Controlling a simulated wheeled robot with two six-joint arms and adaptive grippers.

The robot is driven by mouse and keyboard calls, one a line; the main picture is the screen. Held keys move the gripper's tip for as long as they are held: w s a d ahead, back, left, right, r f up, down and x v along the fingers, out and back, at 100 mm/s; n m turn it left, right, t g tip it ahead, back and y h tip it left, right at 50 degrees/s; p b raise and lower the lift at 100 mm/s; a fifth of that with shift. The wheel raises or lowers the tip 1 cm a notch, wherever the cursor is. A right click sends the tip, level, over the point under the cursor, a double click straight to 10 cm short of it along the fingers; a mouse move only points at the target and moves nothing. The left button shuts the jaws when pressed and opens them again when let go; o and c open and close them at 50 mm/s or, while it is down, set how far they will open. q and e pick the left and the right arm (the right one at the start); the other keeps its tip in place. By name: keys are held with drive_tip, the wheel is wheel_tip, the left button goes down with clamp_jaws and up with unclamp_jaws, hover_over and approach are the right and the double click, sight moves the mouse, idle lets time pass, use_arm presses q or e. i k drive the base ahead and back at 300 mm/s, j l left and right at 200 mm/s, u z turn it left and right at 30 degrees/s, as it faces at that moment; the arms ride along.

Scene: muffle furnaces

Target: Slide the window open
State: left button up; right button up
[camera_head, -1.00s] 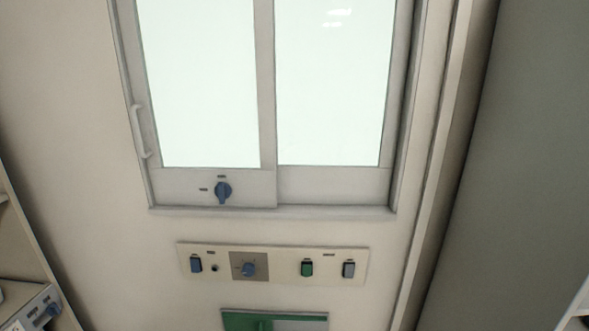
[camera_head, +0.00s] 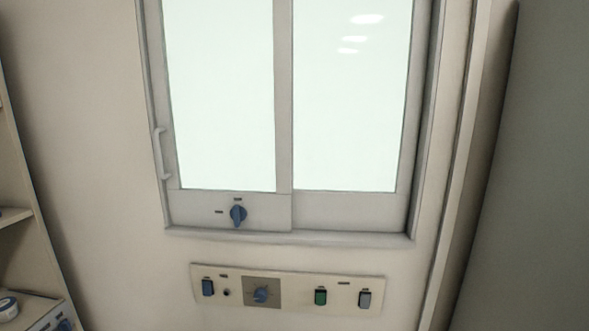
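The window (camera_head: 284,120) is set in the wall ahead, with a light grey frame and two bright, pale panes side by side. The left sash (camera_head: 220,95) has a white vertical handle (camera_head: 161,154) on its left edge. A blue rotary knob (camera_head: 238,215) sits on its bottom rail, with small dark marks above and to the left of it. The right sash (camera_head: 350,95) shows no handle. The left sash sits against the left side of the frame. The window's top is out of view. Neither of my grippers is in view.
Shelves (camera_head: 14,216) stand at the left edge. A grey-green surface (camera_head: 535,180) fills the right side. The wall beside the window is clear.

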sight(267, 212)
drive_tip(key=u, duration=0.45)
drive_tip(key=i+l+u, duration=0.1)
drive_tip(key=u, duration=0.3)
drive_tip(key=i+u, duration=0.1)
drive_tip(key=u, duration=0.35)
drive_tip(key=l+u, duration=0.15)
drive_tip(key=u, duration=0.3)
drive_tip(key=l+u, duration=0.1)
drive_tip(key=u, duration=0.35)
drive_tip(key=i, duration=0.05)
